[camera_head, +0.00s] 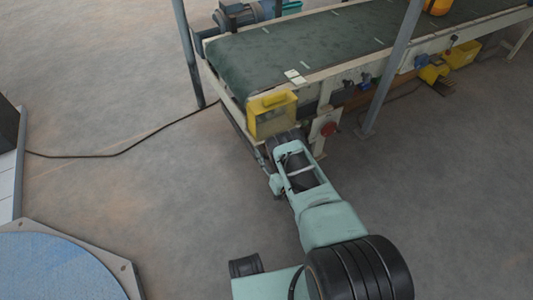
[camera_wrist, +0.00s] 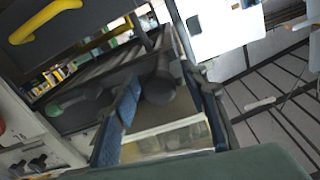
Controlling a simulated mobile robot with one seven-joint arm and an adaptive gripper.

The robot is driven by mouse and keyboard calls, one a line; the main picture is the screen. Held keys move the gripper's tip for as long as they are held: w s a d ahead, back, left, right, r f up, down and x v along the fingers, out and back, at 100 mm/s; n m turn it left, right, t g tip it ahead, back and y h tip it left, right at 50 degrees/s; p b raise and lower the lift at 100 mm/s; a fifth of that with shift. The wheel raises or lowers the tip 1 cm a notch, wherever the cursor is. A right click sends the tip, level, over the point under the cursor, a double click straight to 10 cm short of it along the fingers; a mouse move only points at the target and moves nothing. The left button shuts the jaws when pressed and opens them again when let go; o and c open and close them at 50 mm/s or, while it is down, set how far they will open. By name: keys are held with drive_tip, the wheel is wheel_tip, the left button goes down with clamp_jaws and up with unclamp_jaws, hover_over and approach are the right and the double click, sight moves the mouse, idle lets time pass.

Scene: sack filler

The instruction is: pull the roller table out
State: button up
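The conveyor (camera_head: 285,50) has a green belt and a pale frame. In the wrist view, a dark slatted surface (camera_wrist: 112,68), which looks like the roller table, lies under a dark panel. In the head view I cannot make it out for sure. My gripper (camera_head: 282,136) is at the conveyor's near end, beside the yellow box (camera_head: 271,114). Its two fingers with blue inner faces stand wide apart in the wrist view (camera_wrist: 165,100). A dark rounded knob or bar end (camera_wrist: 159,84) shows between them. I cannot tell whether a finger touches it.
A yellow handle (camera_wrist: 45,20) and a green knob (camera_wrist: 72,99) are near the gripper. A grey post (camera_head: 392,70) stands right of my arm. A blue round platform (camera_head: 60,268) lies at lower left. A cable (camera_head: 110,155) crosses the otherwise clear floor left of my arm.

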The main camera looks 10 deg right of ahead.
clamp_jaws()
drive_tip(key=shift+a, duration=0.1)
